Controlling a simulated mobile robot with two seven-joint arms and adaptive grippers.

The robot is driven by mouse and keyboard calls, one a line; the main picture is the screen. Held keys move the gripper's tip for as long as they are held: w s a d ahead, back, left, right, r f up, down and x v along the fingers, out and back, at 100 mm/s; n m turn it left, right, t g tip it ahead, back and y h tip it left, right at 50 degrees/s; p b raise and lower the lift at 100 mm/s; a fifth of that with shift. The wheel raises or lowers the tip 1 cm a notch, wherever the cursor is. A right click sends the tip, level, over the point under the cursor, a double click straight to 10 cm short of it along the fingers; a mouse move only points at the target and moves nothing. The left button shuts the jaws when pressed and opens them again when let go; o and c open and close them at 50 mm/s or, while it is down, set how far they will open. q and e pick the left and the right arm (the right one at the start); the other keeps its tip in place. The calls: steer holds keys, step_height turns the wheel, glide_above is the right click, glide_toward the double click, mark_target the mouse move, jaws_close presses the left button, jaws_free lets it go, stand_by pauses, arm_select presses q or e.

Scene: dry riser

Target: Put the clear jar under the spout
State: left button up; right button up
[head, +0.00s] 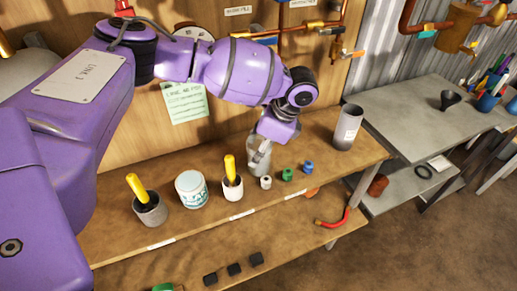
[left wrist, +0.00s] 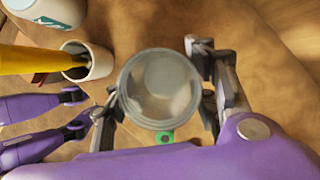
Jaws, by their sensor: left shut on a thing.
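My left gripper (head: 262,152) is shut on the clear jar (head: 256,165), near the back of the wooden bench. In the left wrist view the jar (left wrist: 160,88) shows from above as a round rim, with the left gripper's fingers (left wrist: 160,97) on either side. I cannot tell whether its base touches the bench. Copper pipes with brass fittings (head: 337,52) run down the wall above and to the right of the jar; which end is the spout is unclear. The jar is not below these fittings.
The bench (head: 330,168) holds a grey cup with a yellow handle (head: 150,208), a labelled white tub (head: 191,190), a white cup with a yellow handle (head: 232,180), small white, green and blue pieces (head: 287,174), and a tall grey cylinder (head: 347,128) at right. Bench between jar and cylinder is mostly clear.

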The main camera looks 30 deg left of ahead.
arm_select(q)
steer(key=shift+f, duration=0.1)
steer(key=o, duration=1.3)
steer(key=shift+c, duration=0.2)
